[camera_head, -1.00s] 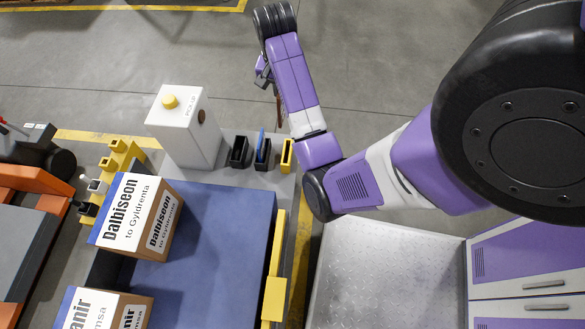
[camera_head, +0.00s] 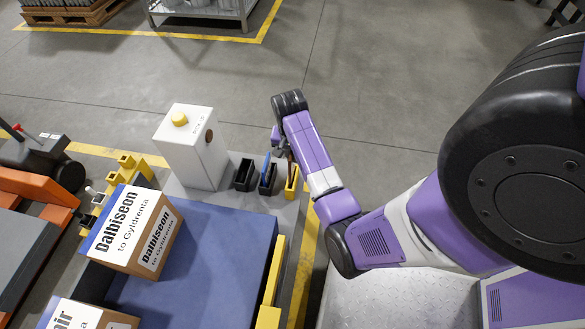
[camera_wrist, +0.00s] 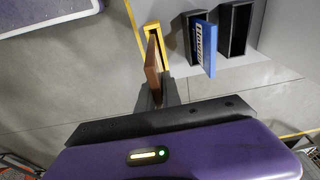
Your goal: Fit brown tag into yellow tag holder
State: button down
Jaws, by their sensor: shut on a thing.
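The brown tag (camera_wrist: 153,62) is held in my gripper (camera_wrist: 158,92), which is shut on it. In the head view, the brown tag (camera_head: 290,166) hangs below my gripper (camera_head: 281,142), just above the yellow tag holder (camera_head: 291,187). In the wrist view, the tag's far end overlaps the opening of the yellow tag holder (camera_wrist: 141,36). I cannot tell whether that end is inside the opening or just over it. The gripper hides part of the tag.
Two black holders (camera_head: 243,177) (camera_head: 268,181) stand left of the yellow one; the nearer holds a blue tag (camera_wrist: 203,47). A white box with a yellow button (camera_head: 190,147) stands behind left. Labelled cartons (camera_head: 134,229) sit on the blue surface (camera_head: 213,262).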

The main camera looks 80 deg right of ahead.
aim_at(292, 168)
jog(key=shift+f+b, duration=0.6)
jog(key=shift+f, duration=2.2)
jog(key=shift+f, duration=0.15)
jog(key=shift+f, duration=0.35)
jog(key=shift+f, duration=0.1)
jog(key=c, duration=1.5)
grip_release()
